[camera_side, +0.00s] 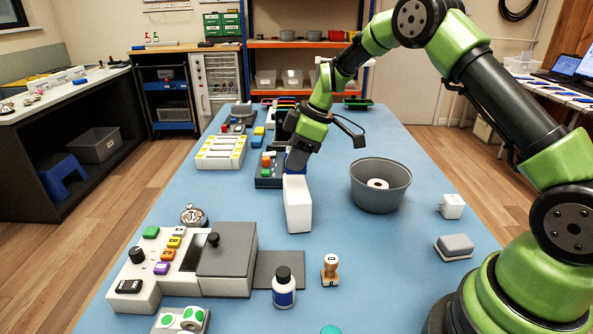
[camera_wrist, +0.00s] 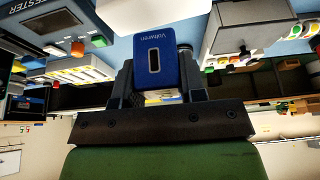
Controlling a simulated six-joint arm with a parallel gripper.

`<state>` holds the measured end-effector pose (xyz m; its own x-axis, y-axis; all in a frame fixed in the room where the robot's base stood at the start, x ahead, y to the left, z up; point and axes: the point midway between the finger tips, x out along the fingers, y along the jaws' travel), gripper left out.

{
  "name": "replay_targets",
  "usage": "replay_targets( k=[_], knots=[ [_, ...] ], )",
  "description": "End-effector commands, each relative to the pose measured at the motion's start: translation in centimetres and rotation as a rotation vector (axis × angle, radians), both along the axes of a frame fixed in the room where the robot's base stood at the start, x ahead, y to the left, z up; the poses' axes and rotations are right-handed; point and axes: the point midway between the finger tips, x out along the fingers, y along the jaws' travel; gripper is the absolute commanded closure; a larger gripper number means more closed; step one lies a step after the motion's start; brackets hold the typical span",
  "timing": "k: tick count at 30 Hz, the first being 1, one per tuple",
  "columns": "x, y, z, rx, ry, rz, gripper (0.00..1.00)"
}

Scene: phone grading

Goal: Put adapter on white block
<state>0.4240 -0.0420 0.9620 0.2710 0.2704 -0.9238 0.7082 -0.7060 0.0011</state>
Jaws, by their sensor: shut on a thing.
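A blue adapter (camera_wrist: 158,58) with a dark slot and printed lettering is held between the two fingers of my gripper (camera_wrist: 157,76) in the wrist view. In the side view my gripper (camera_side: 299,150) points down, with the blue adapter (camera_side: 296,161) partly hidden in it. The white block (camera_side: 298,206) stands upright on the blue table directly below the adapter. The adapter's lower end is at or just above the block's top; I cannot tell whether they touch. The white block also shows at the top edge of the wrist view (camera_wrist: 160,12).
A grey round bin (camera_side: 381,190) with a roll inside stands right of the block. A grey and white tester (camera_side: 190,262) with coloured buttons is at the front left. A bottle (camera_side: 284,289) and a stamp (camera_side: 330,270) stand in front. Table is clear between block and bin.

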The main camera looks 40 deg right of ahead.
Motion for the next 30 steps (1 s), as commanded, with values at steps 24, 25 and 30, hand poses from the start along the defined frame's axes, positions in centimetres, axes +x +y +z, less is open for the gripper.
replay_targets(
  k=[24,25,30],
  knots=[
    [0.0,0.0,-3.8,-0.001,0.001,-0.003,0.37],
    [0.0,0.0,-3.8,-0.001,0.001,-0.003,0.37],
    [0.0,-0.1,-3.7,-0.001,0.001,-0.003,0.37]
  ],
)
